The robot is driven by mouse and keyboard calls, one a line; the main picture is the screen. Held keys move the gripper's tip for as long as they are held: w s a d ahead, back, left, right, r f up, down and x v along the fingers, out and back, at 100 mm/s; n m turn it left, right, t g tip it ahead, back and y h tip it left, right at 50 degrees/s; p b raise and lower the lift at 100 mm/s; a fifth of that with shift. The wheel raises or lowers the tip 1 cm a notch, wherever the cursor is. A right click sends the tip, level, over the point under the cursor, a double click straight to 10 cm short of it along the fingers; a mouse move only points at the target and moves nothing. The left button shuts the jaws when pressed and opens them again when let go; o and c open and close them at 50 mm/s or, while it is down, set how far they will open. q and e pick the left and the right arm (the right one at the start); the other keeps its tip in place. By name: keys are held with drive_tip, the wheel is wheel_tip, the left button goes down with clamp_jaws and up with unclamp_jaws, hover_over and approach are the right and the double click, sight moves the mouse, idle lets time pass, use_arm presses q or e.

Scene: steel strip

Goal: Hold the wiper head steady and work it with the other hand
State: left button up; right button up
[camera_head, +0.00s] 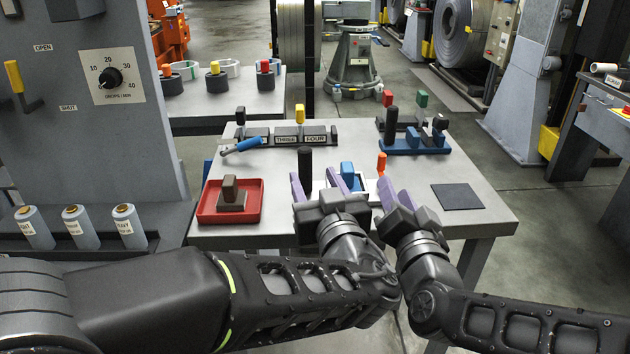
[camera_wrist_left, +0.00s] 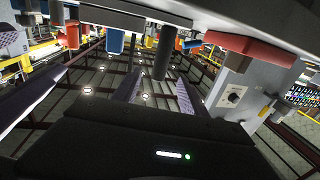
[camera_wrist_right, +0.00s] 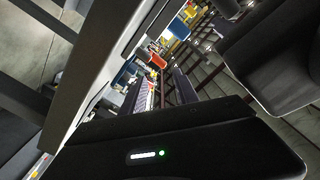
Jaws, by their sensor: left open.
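I cannot tell for sure which item is the wiper head. A black upright post (camera_head: 305,163) stands on the table just beyond my left gripper (camera_head: 318,186), which is open and empty. The post also shows in the left wrist view (camera_wrist_left: 163,58), beyond the fingers and apart from them. A blue block with a knob (camera_head: 347,175) sits in a white tray behind the left fingers, partly hidden. My right gripper (camera_head: 396,194) is at the table's front, its fingers apart with nothing visible between them. An orange upright peg (camera_head: 381,163) stands just beyond it.
A blue base (camera_head: 400,150) with pegs is at back right. A dark square (camera_head: 457,196) lies at right; table around it is clear.

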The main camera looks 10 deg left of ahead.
sight(307, 164)
use_arm(q)
drive_tip(key=shift+x, duration=3.9)
clamp_jaws()
drive_tip(key=shift+f, duration=0.15)
